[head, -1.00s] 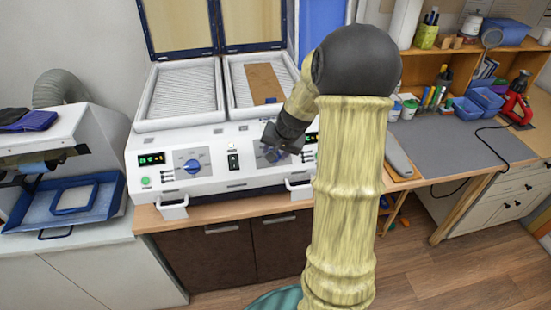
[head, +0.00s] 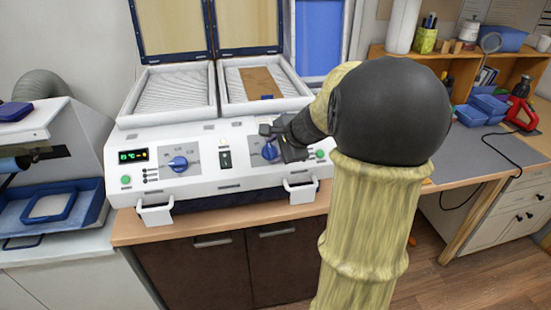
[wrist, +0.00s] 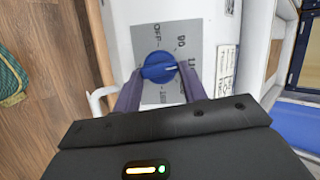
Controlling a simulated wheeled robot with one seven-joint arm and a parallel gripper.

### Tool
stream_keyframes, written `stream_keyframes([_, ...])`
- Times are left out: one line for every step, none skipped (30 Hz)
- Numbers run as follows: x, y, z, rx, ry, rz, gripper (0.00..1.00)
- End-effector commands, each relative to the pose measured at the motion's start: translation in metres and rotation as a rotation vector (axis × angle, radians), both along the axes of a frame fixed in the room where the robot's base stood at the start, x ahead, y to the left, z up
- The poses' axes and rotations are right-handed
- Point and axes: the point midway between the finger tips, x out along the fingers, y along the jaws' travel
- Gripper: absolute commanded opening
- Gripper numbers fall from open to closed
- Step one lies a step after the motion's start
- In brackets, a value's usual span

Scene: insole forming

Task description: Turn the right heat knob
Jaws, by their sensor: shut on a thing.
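The right heat knob (head: 270,151) is blue and sits on a grey dial plate on the right half of the white machine's front panel. In the wrist view the knob (wrist: 158,67) is round, with a pale pointer line toward the right; the plate around it has printed marks such as "OFF" and "90". My gripper (wrist: 160,75) has one dark finger on each side of the knob and is shut on it. In the head view my gripper (head: 272,138) reaches the knob from the right and hides part of its plate.
The left heat knob (head: 178,164) is blue, beside a lit display (head: 133,156). A black switch (head: 225,158) sits between the two dials. White handles (head: 155,213) stick out below the panel. A tan sheet (head: 258,82) lies in the right open tray.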

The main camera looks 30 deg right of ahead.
Motion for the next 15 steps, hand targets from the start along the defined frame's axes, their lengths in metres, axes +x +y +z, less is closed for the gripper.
stream_keyframes([-0.0003, 0.0000, -0.0056, 0.026, -0.011, -0.034, 0.19])
stream_keyframes([-0.0006, 0.0001, -0.0057, 0.046, -0.017, -0.056, 0.19])
stream_keyframes([-0.0010, 0.0002, -0.0057, 0.069, -0.024, -0.083, 0.19])
stream_keyframes([-0.0012, 0.0003, -0.0059, 0.088, -0.029, -0.105, 0.19])
stream_keyframes([-0.0015, 0.0004, -0.0062, 0.105, -0.034, -0.126, 0.19])
stream_keyframes([-0.0018, 0.0002, -0.0064, 0.130, -0.042, -0.154, 0.19])
stream_keyframes([-0.0021, 0.0004, -0.0063, 0.149, -0.046, -0.176, 0.19])
stream_keyframes([-0.0021, 0.0009, -0.0063, 0.166, -0.052, -0.197, 0.19])
stream_keyframes([-0.0024, 0.0012, -0.0066, 0.191, -0.059, -0.224, 0.19])
stream_keyframes([-0.0027, 0.0010, -0.0069, 0.210, -0.064, -0.246, 0.19])
stream_keyframes([-0.0031, 0.0010, -0.0070, 0.227, -0.069, -0.267, 0.19])
stream_keyframes([-0.0033, 0.0015, -0.0069, 0.253, -0.077, -0.296, 0.19])
stream_keyframes([-0.0036, 0.0021, -0.0072, 0.271, -0.082, -0.316, 0.19])
stream_keyframes([-0.0037, 0.0022, -0.0075, 0.289, -0.086, -0.337, 0.19])
stream_keyframes([-0.0042, 0.0021, -0.0079, 0.314, -0.093, -0.367, 0.19])
